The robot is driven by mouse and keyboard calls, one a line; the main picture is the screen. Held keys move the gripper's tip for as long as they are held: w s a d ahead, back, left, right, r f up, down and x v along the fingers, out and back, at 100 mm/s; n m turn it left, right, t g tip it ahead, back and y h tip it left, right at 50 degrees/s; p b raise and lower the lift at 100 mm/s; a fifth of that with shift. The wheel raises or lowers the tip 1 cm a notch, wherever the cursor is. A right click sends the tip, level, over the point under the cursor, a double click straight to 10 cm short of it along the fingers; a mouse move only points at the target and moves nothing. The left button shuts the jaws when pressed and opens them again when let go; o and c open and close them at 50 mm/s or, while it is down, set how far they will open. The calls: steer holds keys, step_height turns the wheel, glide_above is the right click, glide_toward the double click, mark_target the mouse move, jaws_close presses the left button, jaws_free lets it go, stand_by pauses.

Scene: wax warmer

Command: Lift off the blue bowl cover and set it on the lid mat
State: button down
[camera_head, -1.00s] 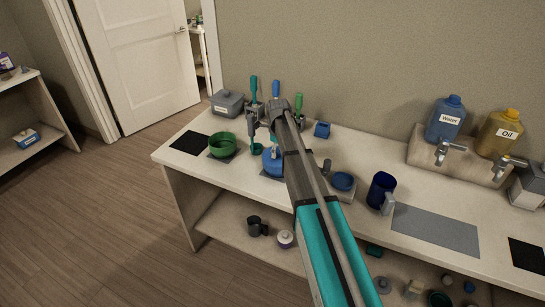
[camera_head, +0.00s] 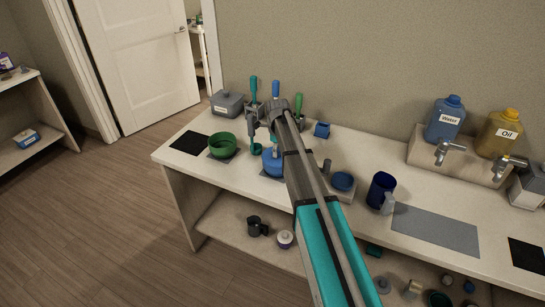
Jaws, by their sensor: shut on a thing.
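The blue bowl (camera_head: 272,163) sits on a small mat near the counter's front edge, left of my arm. My gripper (camera_head: 264,140) is above it, pointing down and shut. A small blue part, seemingly the blue bowl cover (camera_head: 276,151), shows just under the gripper, partly hidden by it. Its exact grip and its gap from the bowl are too small to tell. A black mat (camera_head: 189,143) lies at the counter's left end, and another black mat (camera_head: 527,255) lies at the right end. I cannot tell which is the lid mat.
A green bowl (camera_head: 222,146) stands between the left black mat and the blue bowl. A grey lidded box (camera_head: 227,103) and upright tool handles stand behind. Right of my arm are a blue dish (camera_head: 343,181), a dark blue mug (camera_head: 381,190) and a bare grey mat (camera_head: 436,230).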

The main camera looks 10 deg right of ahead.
steer(key=shift+s+r+p, duration=0.1)
steer(key=shift+r+p, duration=0.35)
steer(key=shift+p, duration=0.05)
stand_by(0.8)
steer(key=shift+r+p, duration=1.9)
steer(key=shift+r, duration=0.05)
steer(key=shift+f+b, duration=1.2)
steer(key=shift+f, duration=0.05)
steer(key=shift+s+a, duration=0.1)
